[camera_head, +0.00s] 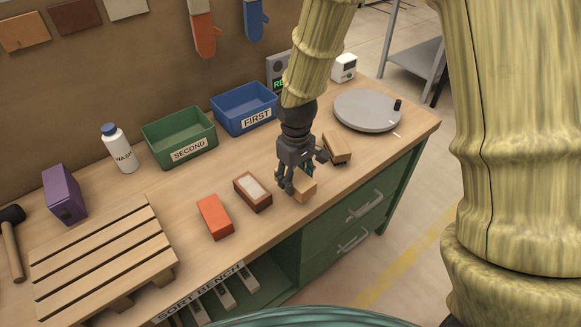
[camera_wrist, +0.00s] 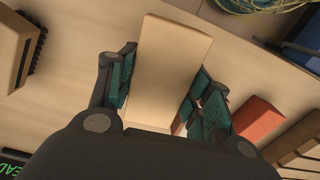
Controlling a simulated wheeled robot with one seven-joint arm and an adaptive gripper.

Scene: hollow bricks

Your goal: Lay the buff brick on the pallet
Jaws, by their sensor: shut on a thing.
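The buff brick (camera_head: 304,190) is between the fingers of my gripper (camera_head: 303,173), at the front right part of the bench. In the wrist view the buff brick (camera_wrist: 168,65) lies between the green finger pads, and my gripper (camera_wrist: 160,85) is shut on it. I cannot tell whether the brick touches the bench top. The slatted wooden pallet (camera_head: 105,255) is at the left end of the bench, well to the left of my gripper. Its slats look bare.
A brown brick with a pale top (camera_head: 253,191) and an orange brick (camera_head: 214,217) stand between my gripper and the pallet. A wooden brush (camera_head: 337,148) and a grey turntable (camera_head: 367,110) are to the right. Green (camera_head: 180,137) and blue (camera_head: 245,108) bins stand behind.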

